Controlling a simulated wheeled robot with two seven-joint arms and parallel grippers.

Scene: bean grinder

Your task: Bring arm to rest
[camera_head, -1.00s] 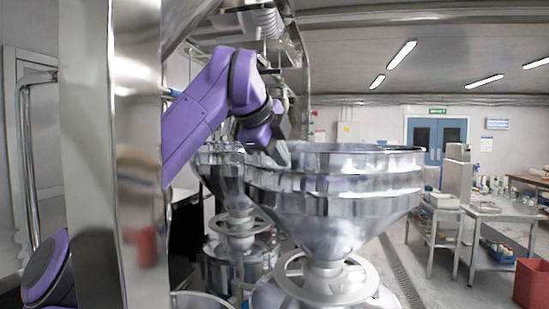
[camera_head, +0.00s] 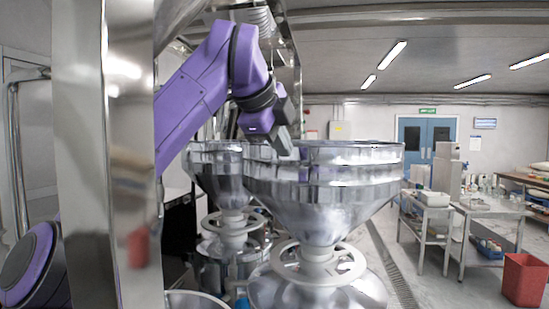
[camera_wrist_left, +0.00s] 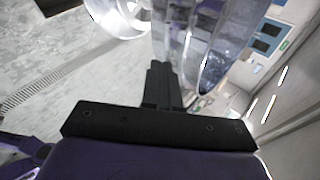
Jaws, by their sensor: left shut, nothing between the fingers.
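My left arm comes in from the left in the head view, purple with black joints. Its gripper (camera_head: 284,142) hangs at the left rim of the large steel hopper (camera_head: 325,185); I cannot tell whether it touches. In the left wrist view the black fingers (camera_wrist_left: 160,75) lie together with nothing between them. The steel side of a hopper (camera_wrist_left: 200,45) fills the upper middle of that view, just beyond the fingers. A purple and black rounded part of mine (camera_head: 32,265) shows at the lower left. My right gripper is not in view.
A second hopper (camera_head: 222,172) stands behind on the left. A steel post (camera_head: 80,150) rises close by at the left. Steel tables (camera_head: 490,207) and a red bin (camera_head: 524,280) stand at the right. The floor with a drain grate (camera_head: 395,270) is open between.

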